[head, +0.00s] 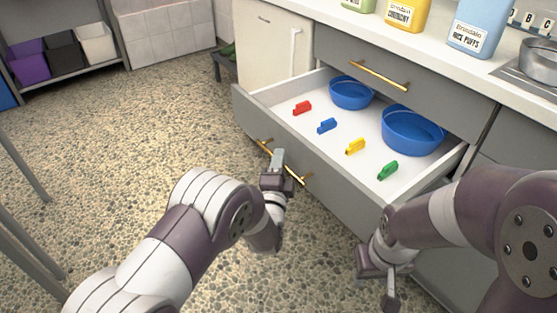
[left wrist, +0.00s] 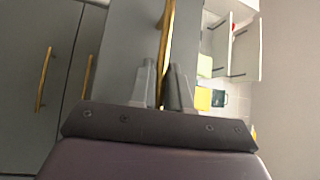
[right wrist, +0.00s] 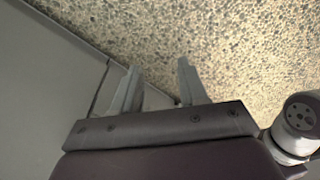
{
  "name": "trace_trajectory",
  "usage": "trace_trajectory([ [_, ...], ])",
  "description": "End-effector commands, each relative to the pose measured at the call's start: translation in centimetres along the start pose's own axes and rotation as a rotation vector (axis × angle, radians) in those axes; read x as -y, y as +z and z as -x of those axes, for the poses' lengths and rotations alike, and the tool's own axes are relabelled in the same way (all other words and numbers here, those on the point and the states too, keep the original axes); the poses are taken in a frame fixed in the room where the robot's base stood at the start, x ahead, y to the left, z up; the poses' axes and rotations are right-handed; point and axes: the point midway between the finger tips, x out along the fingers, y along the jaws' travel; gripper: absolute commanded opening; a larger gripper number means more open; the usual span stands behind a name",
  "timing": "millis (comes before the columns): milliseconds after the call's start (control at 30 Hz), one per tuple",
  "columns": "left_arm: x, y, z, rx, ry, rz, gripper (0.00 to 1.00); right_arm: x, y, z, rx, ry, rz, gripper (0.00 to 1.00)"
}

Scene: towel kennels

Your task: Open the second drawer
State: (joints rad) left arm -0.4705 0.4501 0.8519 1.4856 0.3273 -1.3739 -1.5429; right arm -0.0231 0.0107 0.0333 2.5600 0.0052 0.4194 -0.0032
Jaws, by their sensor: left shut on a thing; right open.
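The second drawer (head: 262,126) is pulled out, its white inside showing below the closed top drawer (head: 340,52). Its brass handle (head: 296,175) runs along the grey front. My left gripper (head: 278,160) is at this handle, shut on it; the brass handle also shows between the fingers in the left wrist view (left wrist: 168,45). My right gripper (head: 390,290) is low beside the cabinet front, apart from the drawer. In the right wrist view its fingers (right wrist: 158,88) are open and empty.
The drawer holds two blue bowls (head: 412,132) (head: 350,94) and red, blue, yellow and green clips (head: 388,170). Bottles (head: 478,28) stand on the counter (head: 440,60). A shelf with bins (head: 62,54) is at the far left. The speckled floor (head: 130,120) is clear left of the drawer.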

Motion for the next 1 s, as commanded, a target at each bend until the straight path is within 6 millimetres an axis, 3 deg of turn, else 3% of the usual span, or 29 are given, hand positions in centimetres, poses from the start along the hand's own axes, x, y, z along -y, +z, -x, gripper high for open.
trace_trajectory([
  [467,-0.1,-0.1,0.1,-0.003,0.003,-0.001,0.00,0.0,0.0,0.0,0.000,0.000,0.000,0.43],
  [500,-0.1,-0.1,0.1,-0.003,0.003,-0.001,0.30,0.0,0.0,0.0,0.000,0.000,0.000,0.43],
  [533,-0.1,-0.1,0.1,-0.003,0.003,-0.001,0.36,0.0,0.0,0.0,0.000,0.000,0.000,0.43],
  [833,0.0,-0.1,0.2,-0.002,0.001,0.000,0.36,0.0,0.0,0.2,0.000,0.000,0.000,0.43],
  [1000,0.3,-0.1,3.1,-0.003,0.006,-0.002,0.36,0.0,-0.2,1.6,0.000,0.000,0.000,0.43],
])
